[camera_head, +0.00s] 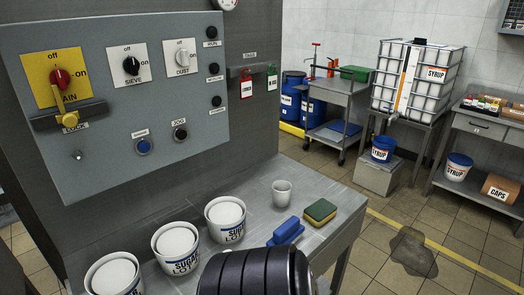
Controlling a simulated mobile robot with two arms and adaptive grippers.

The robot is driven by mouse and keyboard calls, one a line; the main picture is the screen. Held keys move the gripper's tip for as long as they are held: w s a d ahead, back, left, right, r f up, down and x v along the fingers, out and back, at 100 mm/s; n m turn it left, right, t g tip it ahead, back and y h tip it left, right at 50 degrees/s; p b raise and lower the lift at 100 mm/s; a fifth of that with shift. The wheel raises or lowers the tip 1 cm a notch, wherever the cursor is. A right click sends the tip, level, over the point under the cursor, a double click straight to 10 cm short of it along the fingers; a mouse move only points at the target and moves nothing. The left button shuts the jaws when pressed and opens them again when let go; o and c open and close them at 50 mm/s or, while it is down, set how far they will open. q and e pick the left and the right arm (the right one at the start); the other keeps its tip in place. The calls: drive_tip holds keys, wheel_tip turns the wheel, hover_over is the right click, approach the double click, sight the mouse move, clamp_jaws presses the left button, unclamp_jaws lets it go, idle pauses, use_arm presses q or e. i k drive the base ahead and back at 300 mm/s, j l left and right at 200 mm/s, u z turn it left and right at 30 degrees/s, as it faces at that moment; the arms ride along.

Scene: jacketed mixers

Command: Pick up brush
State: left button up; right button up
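A blue brush (287,231) lies on the grey metal bench top, near the bench's front edge. Its lower left end meets the outline of a dark ribbed part of mine at the bottom centre, so some of it may be hidden. Its bristles cannot be made out. Neither gripper's fingers show in the head view.
A green and yellow sponge (320,212) lies just right of the brush, with a small white cup (282,192) behind. White sugar tubs (226,218) line the bench to the left. A control panel (120,95) rises behind. A puddle (412,251) is on the floor at right.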

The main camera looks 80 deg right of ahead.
sight(290, 230)
drive_tip(key=j+z, duration=0.15)
drive_tip(key=z, duration=2.75)
drive_tip(key=u, duration=2.7)
drive_tip(key=z, duration=2.7)
